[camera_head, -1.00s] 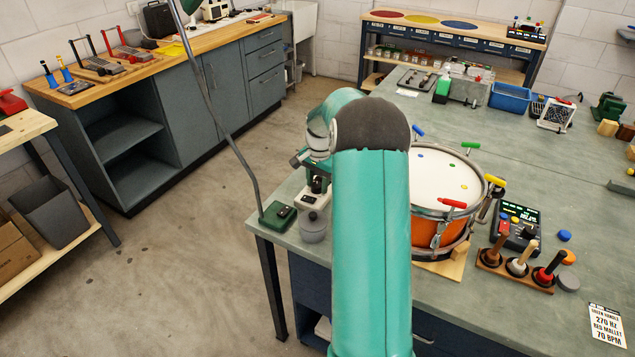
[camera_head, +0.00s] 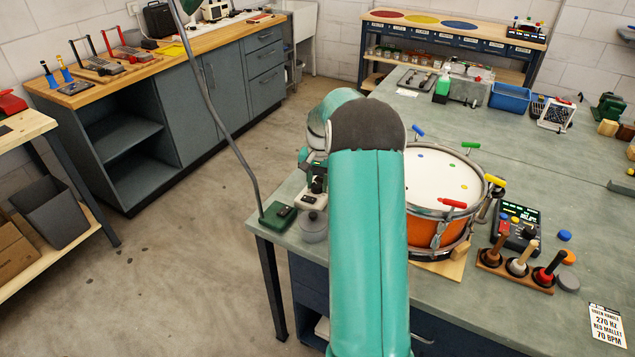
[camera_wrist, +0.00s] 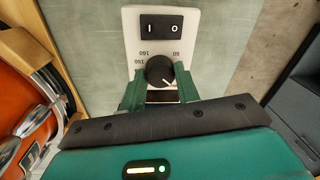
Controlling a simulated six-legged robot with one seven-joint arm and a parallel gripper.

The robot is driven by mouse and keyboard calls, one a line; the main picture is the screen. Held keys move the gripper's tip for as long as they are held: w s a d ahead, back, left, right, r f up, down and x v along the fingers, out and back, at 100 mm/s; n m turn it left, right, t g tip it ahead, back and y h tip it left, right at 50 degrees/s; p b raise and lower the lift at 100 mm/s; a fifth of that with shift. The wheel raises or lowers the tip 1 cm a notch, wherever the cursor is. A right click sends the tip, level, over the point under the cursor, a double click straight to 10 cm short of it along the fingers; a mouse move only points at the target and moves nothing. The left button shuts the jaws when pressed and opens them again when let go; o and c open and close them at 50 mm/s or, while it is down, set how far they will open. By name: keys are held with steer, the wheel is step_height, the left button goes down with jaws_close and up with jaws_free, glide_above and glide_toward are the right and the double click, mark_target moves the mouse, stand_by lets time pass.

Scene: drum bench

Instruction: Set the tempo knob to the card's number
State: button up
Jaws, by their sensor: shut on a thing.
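In the wrist view, the black tempo knob (camera_wrist: 159,70) sits on a white panel (camera_wrist: 132,47), below a black rocker switch (camera_wrist: 162,27) marked I and O. My gripper (camera_wrist: 160,88) has its two green fingers on either side of the knob, shut on it. The knob's white pointer line aims down and to the right in the picture. Small printed numbers around it are partly covered or hard to read. In the head view, the card (camera_head: 606,326) at the front right reads 70 BPM on its bottom line. My arm hides most of the gripper there.
An orange drum (camera_head: 424,226) with coloured tuning handles stands just right of my arm. A rack of mallets (camera_head: 514,270) and a dark box with a display (camera_head: 516,222) are farther right. A green lamp base (camera_head: 278,215) stands at the bench's left corner.

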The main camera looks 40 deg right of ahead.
steer(key=n, duration=0.5)
steer(key=shift+n, duration=0.3)
steer(key=n, duration=0.5)
steer(key=shift+n, duration=0.4)
steer(key=o, duration=1)
steer(key=shift+w, duration=0.1)
steer(key=shift+c, duration=0.2)
